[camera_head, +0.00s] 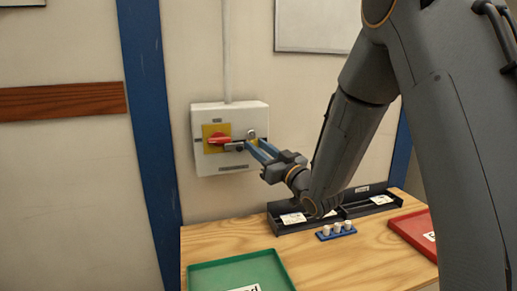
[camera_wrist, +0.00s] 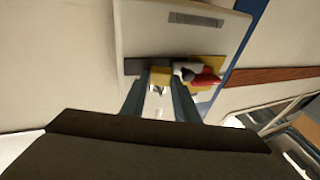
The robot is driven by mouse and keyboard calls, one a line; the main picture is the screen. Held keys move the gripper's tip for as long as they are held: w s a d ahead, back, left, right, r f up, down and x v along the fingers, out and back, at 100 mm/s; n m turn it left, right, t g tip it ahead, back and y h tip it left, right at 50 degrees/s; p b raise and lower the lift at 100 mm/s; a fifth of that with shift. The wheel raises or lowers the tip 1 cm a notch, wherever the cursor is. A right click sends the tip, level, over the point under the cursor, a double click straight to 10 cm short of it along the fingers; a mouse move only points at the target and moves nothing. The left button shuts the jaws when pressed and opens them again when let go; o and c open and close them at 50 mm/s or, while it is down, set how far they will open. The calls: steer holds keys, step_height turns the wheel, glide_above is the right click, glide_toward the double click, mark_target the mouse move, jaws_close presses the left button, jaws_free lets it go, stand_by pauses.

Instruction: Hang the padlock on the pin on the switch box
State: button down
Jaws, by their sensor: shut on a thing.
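The white switch box (camera_head: 205,115) hangs on the wall in the head view, and its pale face (camera_wrist: 165,35) shows in the wrist view. A red handle (camera_head: 218,139) sits on its yellow plate (camera_head: 211,129); the handle also shows in the wrist view (camera_wrist: 207,80). A dark bar (camera_head: 234,147) reaches right from the handle. My gripper (camera_head: 256,147) is at the right part of the box front, shut on the yellow padlock (camera_wrist: 160,77). The grey shackle seems to show above the fingertips. I cannot tell whether the shackle is around the pin; the pin is not clearly distinguishable.
A wooden table (camera_head: 345,262) stands below. It bears a green tray (camera_head: 205,275), a red tray (camera_head: 402,231), a black divided holder (camera_head: 283,226) and a blue rack (camera_head: 325,237) with white pieces. A blue post (camera_head: 150,130) stands left of the box.

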steer(key=c, duration=1.3)
jaws_free()
steer(key=shift+s+a+f, duration=0.1)
steer(key=shift+s, duration=0.05)
steer(key=s+d, duration=0.2)
steer(key=s, duration=0.6)
steer(key=shift+s+d+p, duration=0.2)
steer(key=shift+d+p, duration=0.15)
steer(key=shift+p, duration=0.05)
